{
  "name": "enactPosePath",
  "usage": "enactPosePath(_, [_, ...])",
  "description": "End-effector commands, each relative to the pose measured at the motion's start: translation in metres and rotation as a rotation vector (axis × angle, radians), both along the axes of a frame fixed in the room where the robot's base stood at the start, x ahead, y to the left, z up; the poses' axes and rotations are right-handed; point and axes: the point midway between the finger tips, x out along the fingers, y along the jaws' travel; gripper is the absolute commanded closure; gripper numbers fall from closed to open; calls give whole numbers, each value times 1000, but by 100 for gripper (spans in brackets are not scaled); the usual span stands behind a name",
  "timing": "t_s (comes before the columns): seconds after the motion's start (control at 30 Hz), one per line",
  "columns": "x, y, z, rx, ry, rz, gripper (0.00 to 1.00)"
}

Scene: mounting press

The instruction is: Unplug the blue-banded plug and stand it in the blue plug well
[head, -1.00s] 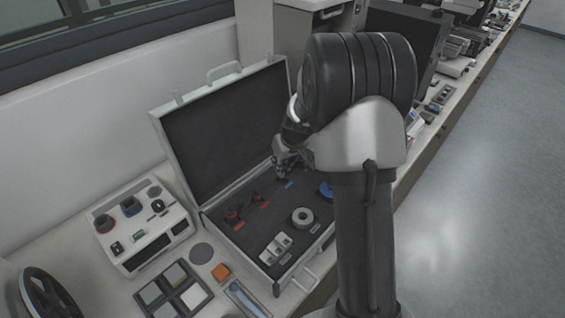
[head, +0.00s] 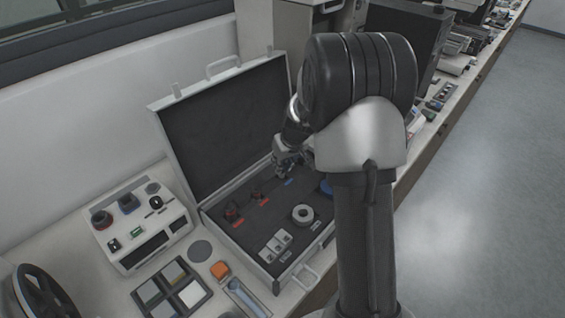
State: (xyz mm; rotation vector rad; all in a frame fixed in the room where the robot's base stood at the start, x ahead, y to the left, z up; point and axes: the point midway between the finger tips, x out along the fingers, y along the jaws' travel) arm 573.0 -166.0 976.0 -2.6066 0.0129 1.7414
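The grey instrument box (head: 140,235) on the bench has a red-ringed dark fitting (head: 101,219) and a blue-ringed fitting (head: 128,202) on top. I cannot make out whether a plug sits in the blue one. The open case (head: 225,262) has a dark foam insert with dark plugs or posts beside red labels (head: 237,223) and a blue label (head: 289,182) farther back. My gripper (head: 284,171) is low over the foam, close to the blue label. The blue well and any blue-banded plug there are hidden or too small to tell. The finger state is unclear.
A pale ring (head: 302,214) and grey blocks (head: 275,244) sit in the case. A blue round thing (head: 325,188) is partly behind my arm. The raised lid (head: 225,130) stands behind. An orange block (head: 219,270) and a sample tray (head: 172,291) lie in front.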

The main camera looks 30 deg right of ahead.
Motion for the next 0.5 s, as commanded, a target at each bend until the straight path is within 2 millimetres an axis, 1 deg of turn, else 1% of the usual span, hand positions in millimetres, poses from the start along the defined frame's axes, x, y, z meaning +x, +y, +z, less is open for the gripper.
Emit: enactPosePath(0.5, [0,0,-17,0,0,0,100])
